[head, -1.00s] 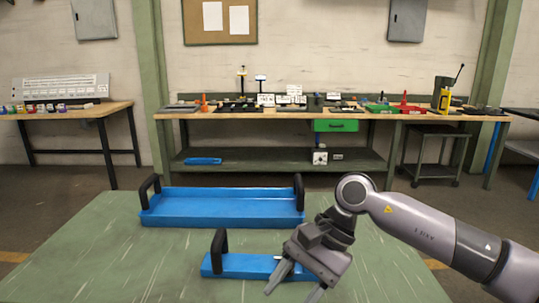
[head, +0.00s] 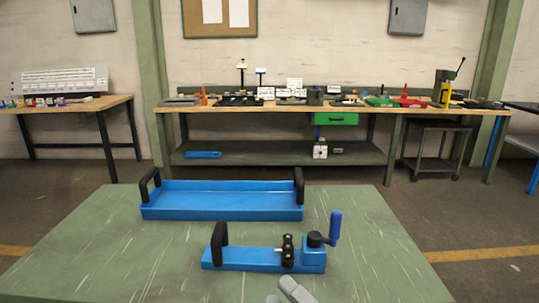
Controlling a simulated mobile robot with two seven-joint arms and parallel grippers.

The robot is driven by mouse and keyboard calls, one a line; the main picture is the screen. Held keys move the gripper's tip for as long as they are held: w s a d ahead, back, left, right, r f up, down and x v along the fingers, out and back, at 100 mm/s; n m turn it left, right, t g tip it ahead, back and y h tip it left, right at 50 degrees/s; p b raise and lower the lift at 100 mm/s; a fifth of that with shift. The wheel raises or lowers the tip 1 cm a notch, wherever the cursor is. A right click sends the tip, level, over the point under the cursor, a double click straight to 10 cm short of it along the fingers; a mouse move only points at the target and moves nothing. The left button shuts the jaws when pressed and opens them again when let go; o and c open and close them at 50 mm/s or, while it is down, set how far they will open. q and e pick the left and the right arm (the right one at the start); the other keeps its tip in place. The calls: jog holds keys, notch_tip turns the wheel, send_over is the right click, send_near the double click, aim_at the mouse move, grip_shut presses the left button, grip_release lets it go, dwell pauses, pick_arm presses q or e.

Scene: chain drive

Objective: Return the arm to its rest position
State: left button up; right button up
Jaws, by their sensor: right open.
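My right gripper (head: 288,292) shows only as grey fingertips at the bottom edge of the head view, just in front of the blue fixture. It is open, and nothing shows in it. The rest of that gripper and its arm are out of the picture. My left gripper is not in view. The blue fixture (head: 255,260) stands on the green table, with a black handle (head: 220,243) at its left end, a small black part (head: 288,251) on it and a blue-gripped lever (head: 335,228) at its right end.
A blue tray (head: 222,213) with two black handles lies behind the fixture. The green table (head: 110,262) is clear to the left and right. A long workbench (head: 270,112) with tools and a green drawer stands along the back wall.

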jog(key=s+d+f+m+h, duration=0.2)
jog(key=d+f+m+h, duration=0.3)
jog(key=f+m, duration=0.3)
jog(key=s+d+f+m+h, duration=0.3)
jog(key=d+f+m+h, duration=0.3)
jog(key=f+m, duration=0.15)
jog(key=s+d+f+m+g+h, duration=0.1)
jog(key=s+d+f+m+g, duration=0.1)
jog(key=s+d+f+m, duration=0.1)
jog(key=s+d+f+m+g+h, duration=0.2)
jog(key=s+d+f+m, duration=0.1)
jog(key=s+f, duration=0.3)
jog(key=shift+s+d+f+m+g, duration=0.15)
jog(key=shift+s+d+m+g, duration=0.2)
jog(key=shift+s+m, duration=0.5)
jog(key=shift+a, duration=0.1)
